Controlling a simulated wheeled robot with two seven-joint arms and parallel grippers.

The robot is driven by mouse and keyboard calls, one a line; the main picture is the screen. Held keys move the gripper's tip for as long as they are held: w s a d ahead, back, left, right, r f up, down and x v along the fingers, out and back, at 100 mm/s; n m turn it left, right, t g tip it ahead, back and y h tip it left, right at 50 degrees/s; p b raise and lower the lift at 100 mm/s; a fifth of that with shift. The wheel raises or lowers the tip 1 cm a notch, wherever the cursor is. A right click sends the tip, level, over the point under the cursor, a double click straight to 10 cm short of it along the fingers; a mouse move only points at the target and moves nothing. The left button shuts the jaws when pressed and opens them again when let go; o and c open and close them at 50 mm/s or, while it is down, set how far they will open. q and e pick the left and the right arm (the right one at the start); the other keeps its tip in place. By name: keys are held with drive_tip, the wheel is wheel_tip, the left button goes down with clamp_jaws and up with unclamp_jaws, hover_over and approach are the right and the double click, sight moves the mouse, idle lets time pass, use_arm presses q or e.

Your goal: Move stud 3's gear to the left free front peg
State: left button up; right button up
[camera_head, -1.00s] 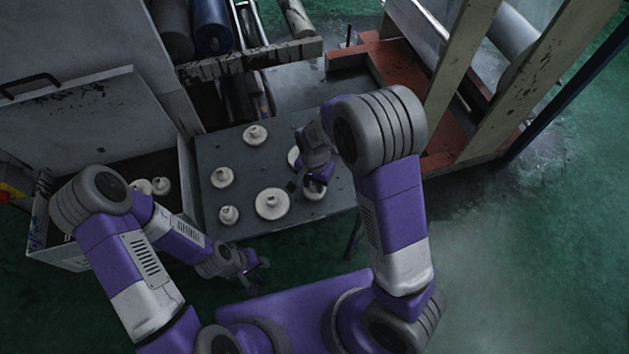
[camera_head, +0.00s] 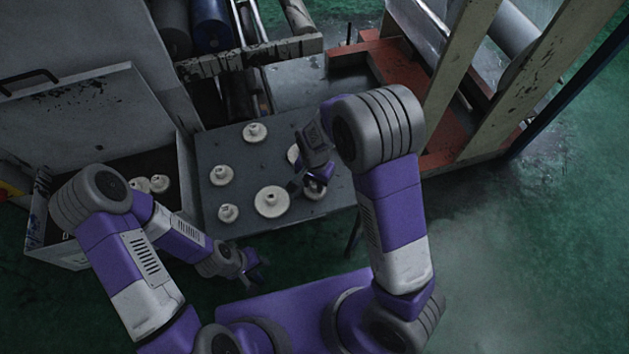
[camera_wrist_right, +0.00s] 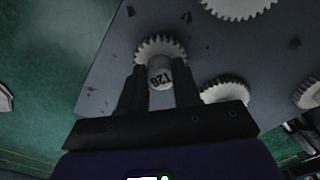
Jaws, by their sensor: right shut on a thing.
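My right gripper (camera_wrist_right: 159,76) is shut on the pale hub of a toothed gear (camera_wrist_right: 160,46), with one dark finger on each side of a hub bearing a printed number. In the head view my right gripper (camera_head: 314,181) is at the plate's right front, partly covering this gear (camera_head: 313,193). I cannot tell whether the gear is seated or lifted. Other pale gears stand on the grey plate (camera_head: 240,157): a large front one (camera_head: 271,203), a back one (camera_head: 255,132), and two at left (camera_head: 221,176) (camera_head: 228,213). My left gripper (camera_head: 252,268) seems open and empty, in front of the plate. No free peg is clearly visible.
Another gear (camera_head: 293,154) is partly hidden behind my right wrist. An open bin (camera_head: 60,251) at left holds more pale gears (camera_head: 160,184). Rollers (camera_head: 212,28) and a metal beam (camera_head: 250,57) stand behind the plate. An orange frame (camera_head: 450,148) is at right.

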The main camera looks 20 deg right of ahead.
drive_tip(key=shift+f, duration=0.3)
drive_tip(key=o, duration=1.1)
drive_tip(key=shift+o, duration=0.2)
wheel_tip(320, 180, up, 8)
drive_tip(key=shift+f+p, duration=0.15)
drive_tip(key=shift+p, duration=0.6)
